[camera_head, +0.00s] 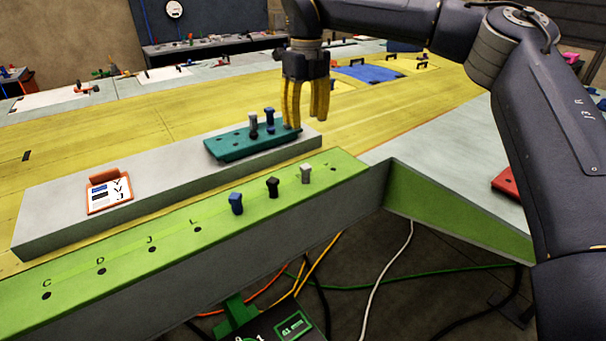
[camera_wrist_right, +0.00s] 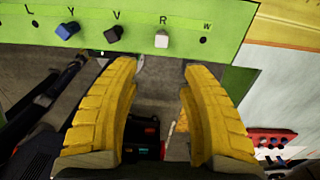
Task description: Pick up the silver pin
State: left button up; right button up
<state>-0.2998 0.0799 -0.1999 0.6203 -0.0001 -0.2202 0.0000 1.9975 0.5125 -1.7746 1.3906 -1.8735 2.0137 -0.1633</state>
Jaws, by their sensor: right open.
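The silver pin (camera_head: 306,173) stands upright in the green strip (camera_head: 335,165), right of a black pin (camera_head: 272,187) and a blue pin (camera_head: 236,203). In the right wrist view the silver pin (camera_wrist_right: 162,39) stands by the letter R, just beyond the fingertips. My right gripper (camera_head: 303,122) has yellow fingers, open and empty. In the head view it overlaps the right end of a teal block; in the wrist view its fingertips (camera_wrist_right: 160,66) point toward the strip, apart from the pin. My left gripper is not in view.
The teal block (camera_head: 228,151) holds a grey-dark pin (camera_head: 254,125) and a blue pin (camera_head: 270,120) on a grey slab (camera_head: 60,215). An orange clipboard (camera_head: 108,192) lies on the slab. A red block (camera_wrist_right: 272,138) sits at right. Cables run on the floor in front.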

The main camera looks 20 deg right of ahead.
send_over(305, 180)
jog(key=f, duration=0.7)
jog(key=w+f, duration=0.1)
jog(key=f, duration=0.3)
jog(key=shift+d+f, duration=0.2)
jog(key=shift+w+f, duration=0.1)
jog(key=shift+f, duration=2.85)
jog(key=shift+c, duration=0.3)
grip_shut()
